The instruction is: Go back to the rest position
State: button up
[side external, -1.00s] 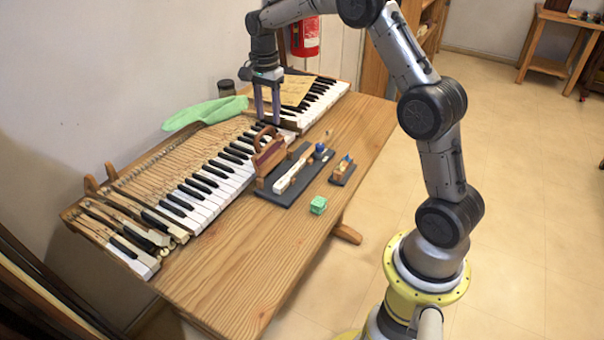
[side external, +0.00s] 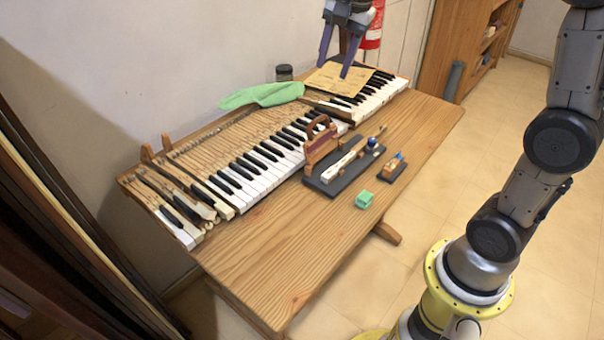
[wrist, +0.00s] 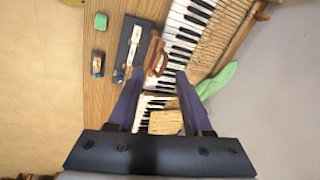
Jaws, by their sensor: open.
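My gripper (side external: 335,58) hangs high above the far end of the keyboard, open, with its two fingers apart and nothing between them. In the wrist view my gripper (wrist: 160,100) shows both purple-grey fingers spread above the keys. The long piano keyboard (side external: 243,180) lies along the wall side of the wooden table (side external: 290,255). A shorter set of keys (side external: 378,100) lies at the far end, with a tan paper sheet (side external: 338,80) on it. The fingers are clear of the keys.
A dark board (side external: 325,188) with a single white key stands mid-table beside a wooden-handled block (side external: 320,145). A green cube (side external: 364,199) and a small wooden tool (side external: 392,168) lie nearby. A green cloth (side external: 262,95) and a jar (side external: 284,73) are at the back. The front table is clear.

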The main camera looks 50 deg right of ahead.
jog(key=s+a+f+n+t, duration=0.1)
jog(key=s+a+n, duration=0.3)
jog(key=s, duration=0.6)
jog(key=s+a+n+t, duration=0.2)
jog(key=s+n, duration=0.3)
jog(key=s, duration=0.4)
jog(key=s+f+n, duration=0.3)
jog(key=f+n, duration=0.2)
jog(key=n, duration=0.1)
jog(key=shift+s+a+f+g+y, duration=0.25)
jog(key=shift+s+f+g+y, duration=0.05)
jog(key=shift+s, duration=0.1)
